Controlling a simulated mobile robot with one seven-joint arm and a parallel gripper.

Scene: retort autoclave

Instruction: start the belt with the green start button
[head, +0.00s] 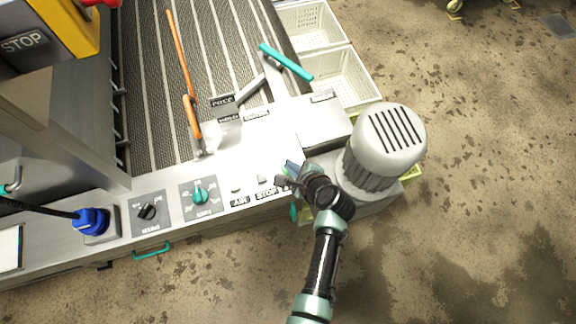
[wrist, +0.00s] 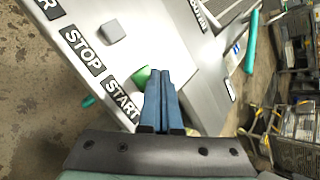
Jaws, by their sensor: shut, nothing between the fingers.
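The green start button (wrist: 142,76) shows in the wrist view beside the START label (wrist: 122,99), partly hidden behind my fingers. My gripper (wrist: 160,72) is shut and empty, its blue fingertips right at the button's edge in the picture. I cannot tell whether they touch it. In the head view my gripper (head: 291,167) is over the right end of the control panel and hides the start button. The STOP label (wrist: 82,50) and a grey button (wrist: 113,31) lie beside it. The belt (head: 215,60) is the dark slatted surface at the top.
A grey motor (head: 390,140) stands close to the right of my gripper. A teal knob (head: 201,195), a black knob (head: 147,211) and a blue plug (head: 92,221) sit along the panel to the left. White crates (head: 345,75) stand behind. The floor at right is open.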

